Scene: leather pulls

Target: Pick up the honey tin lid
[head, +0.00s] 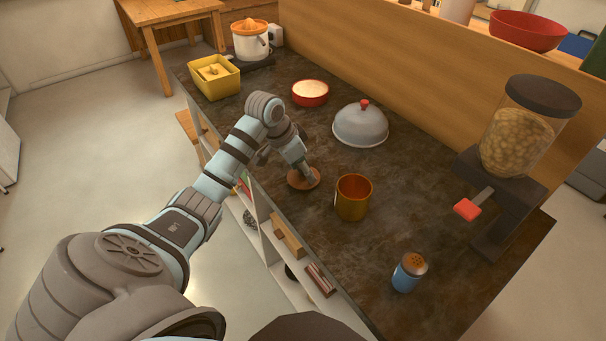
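A flat, round brown lid (297,182) lies near the front edge of the dark counter, beside an open golden-amber tin (353,199). It looks like the honey tin lid. My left arm reaches over the counter, and its gripper (309,176) points down at the lid's right part. The fingertips look to be at or just above the lid. They are small and partly merge with it, so I cannot tell whether they grip it. My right gripper is out of view.
A grey dome cover (360,125) with a red knob stands behind the lid. A red bowl (310,93), yellow bin (214,78) and juicer (250,42) are farther back. A blue shaker (409,272) and nut dispenser (525,125) stand right. Bare counter lies between tin and shaker.

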